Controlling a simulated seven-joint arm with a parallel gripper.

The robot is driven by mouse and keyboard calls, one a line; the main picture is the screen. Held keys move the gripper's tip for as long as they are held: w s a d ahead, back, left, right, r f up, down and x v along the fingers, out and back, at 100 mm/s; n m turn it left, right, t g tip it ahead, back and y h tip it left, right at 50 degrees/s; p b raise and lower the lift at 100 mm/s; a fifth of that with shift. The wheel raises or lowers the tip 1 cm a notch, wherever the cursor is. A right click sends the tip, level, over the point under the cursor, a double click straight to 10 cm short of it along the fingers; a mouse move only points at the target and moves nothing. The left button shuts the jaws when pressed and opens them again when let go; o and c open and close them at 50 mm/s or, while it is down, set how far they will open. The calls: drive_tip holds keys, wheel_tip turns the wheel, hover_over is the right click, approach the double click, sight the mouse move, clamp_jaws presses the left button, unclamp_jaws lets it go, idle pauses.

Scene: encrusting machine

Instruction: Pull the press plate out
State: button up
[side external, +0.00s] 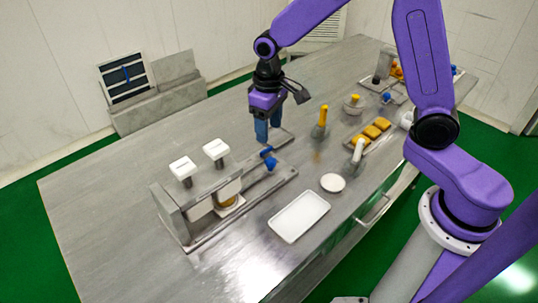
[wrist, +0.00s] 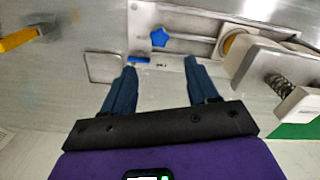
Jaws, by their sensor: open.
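The metal machine (side external: 180,215) stands at the front left of the table, with two white-topped spring posts (side external: 184,168) and a round tan piece (side external: 228,201) between its plates. Its rail runs right to a blue star knob (side external: 270,163), which also shows in the wrist view (wrist: 159,37). A small blue bar (wrist: 139,60) lies near the knob. I cannot tell for sure which part is the press plate. My gripper (wrist: 160,66) is open, with its blue fingers pointing down beyond the rail's right end. The wrist view shows the bar close to the left fingertip.
A white tray (side external: 299,216) and a small white dish (side external: 333,183) lie at the front. A yellow-handled tool (side external: 322,122) stands right of my gripper, and yellow blocks (side external: 372,132) lie farther right. The table's back left is clear.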

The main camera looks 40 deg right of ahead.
sight(269, 159)
wheel_tip(269, 159, down, 10)
drive_tip(key=shift+f, duration=0.15)
idle(0.3)
